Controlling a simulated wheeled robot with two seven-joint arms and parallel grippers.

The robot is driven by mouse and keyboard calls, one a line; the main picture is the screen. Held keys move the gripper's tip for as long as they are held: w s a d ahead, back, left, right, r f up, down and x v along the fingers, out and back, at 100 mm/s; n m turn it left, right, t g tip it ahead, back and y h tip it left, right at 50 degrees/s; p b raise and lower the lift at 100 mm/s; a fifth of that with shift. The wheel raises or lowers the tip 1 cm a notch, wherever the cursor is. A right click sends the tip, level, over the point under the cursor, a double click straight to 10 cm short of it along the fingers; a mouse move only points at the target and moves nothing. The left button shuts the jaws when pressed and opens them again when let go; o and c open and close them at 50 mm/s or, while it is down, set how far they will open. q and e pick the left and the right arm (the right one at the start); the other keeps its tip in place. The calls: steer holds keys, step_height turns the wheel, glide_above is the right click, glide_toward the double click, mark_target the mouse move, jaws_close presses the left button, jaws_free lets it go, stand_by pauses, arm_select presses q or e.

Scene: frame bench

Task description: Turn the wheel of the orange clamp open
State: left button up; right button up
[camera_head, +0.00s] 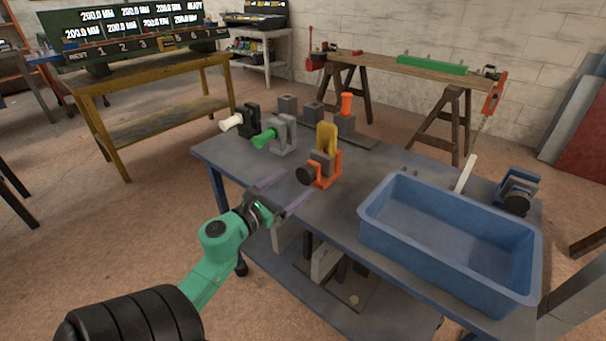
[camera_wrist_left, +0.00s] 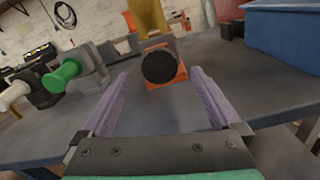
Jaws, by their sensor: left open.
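The orange clamp (camera_head: 326,178) stands on the grey bench, with a yellow piece (camera_head: 326,136) upright in it. Its round black wheel (camera_head: 305,176) faces my left gripper. In the left wrist view the wheel (camera_wrist_left: 158,67) is ahead, near the top centre, in front of the orange body (camera_wrist_left: 181,75). My left gripper (camera_head: 285,193) is open, its two pale purple fingers pointing at the wheel. The fingers (camera_wrist_left: 160,88) are spread wide to either side of the wheel in that view, and nothing is held between them. My right gripper is not seen.
A clamp with a green handle (camera_head: 264,138) and one with a white handle (camera_head: 231,122) stand to the left. A blue bin (camera_head: 375,213) takes up the bench's right side. An orange-topped block (camera_head: 346,104) stands behind. The bench front before the clamp is clear.

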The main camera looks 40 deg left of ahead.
mark_target(303, 177)
arm_select(q)
steer(key=w, duration=0.4)
steer(key=shift+w+a, duration=0.15)
steer(key=shift+w, duration=0.05)
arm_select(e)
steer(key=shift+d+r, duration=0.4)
arm_select(q)
steer(key=c, duration=1.4)
